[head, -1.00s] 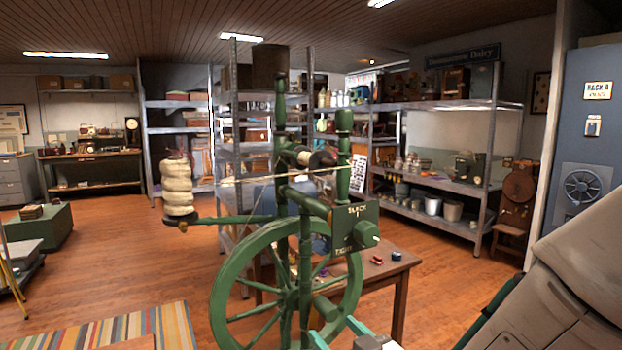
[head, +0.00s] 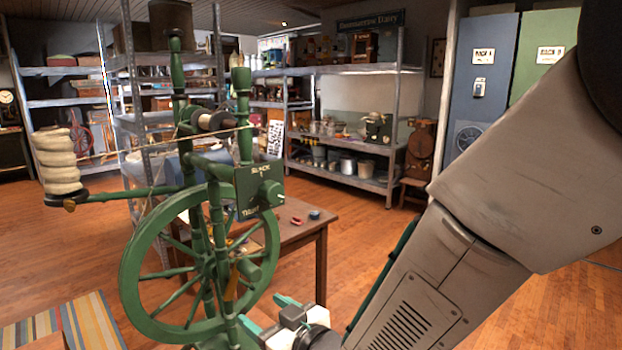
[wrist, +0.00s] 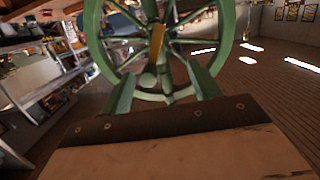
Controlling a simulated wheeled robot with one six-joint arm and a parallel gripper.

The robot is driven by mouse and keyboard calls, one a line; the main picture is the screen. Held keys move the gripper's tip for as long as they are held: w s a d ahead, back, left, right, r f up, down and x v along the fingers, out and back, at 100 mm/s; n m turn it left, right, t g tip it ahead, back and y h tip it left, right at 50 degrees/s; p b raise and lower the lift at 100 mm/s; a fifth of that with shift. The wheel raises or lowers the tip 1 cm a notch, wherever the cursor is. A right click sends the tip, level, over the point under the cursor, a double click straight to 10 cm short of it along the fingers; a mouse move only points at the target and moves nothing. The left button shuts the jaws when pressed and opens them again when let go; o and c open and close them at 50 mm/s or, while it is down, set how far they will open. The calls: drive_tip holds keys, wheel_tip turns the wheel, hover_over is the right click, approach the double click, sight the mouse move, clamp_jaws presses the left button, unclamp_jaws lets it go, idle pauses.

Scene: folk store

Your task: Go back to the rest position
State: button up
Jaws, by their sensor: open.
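My gripper (head: 268,313) is low in the head view, with its teal fingers apart and nothing seen between them. It is in front of the lower right of a green spinning wheel (head: 128,262). In the wrist view my gripper (wrist: 164,84) also has its two fingers spread, with the green wheel rim (wrist: 91,30) beyond them. I cannot tell whether the fingers touch the wheel. My grey arm reaches down from the right of the head view.
A wooden table (head: 306,234) with small items stands behind the spinning wheel. Metal shelves (head: 340,176) with pots and jars line the back. Blue (head: 478,101) and green (head: 535,57) cabinets stand at right. Wooden floor is clear at right.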

wheel_tip(320, 180, down, 6)
drive_tip(key=d+g+h, duration=0.2)
drive_tip(key=d+h, duration=0.1)
drive_tip(key=s+d+m+g+h, duration=0.35)
drive_tip(key=d+h, duration=0.35)
drive_tip(key=d, duration=0.6)
drive_tip(key=s+d+r+m+g+h, duration=0.1)
drive_tip(key=s+d+r+m+g, duration=0.1)
drive_tip(key=s+d+r, duration=0.5)
drive_tip(key=s+d+r+m+g+h, duration=0.1)
drive_tip(key=s+d+r+m, duration=0.3)
drive_tip(key=s+d+r, duration=0.4)
drive_tip(key=shift+s+d+g, duration=0.4)
drive_tip(key=shift+d+g, duration=0.05)
drive_tip(key=shift+d, duration=3.2)
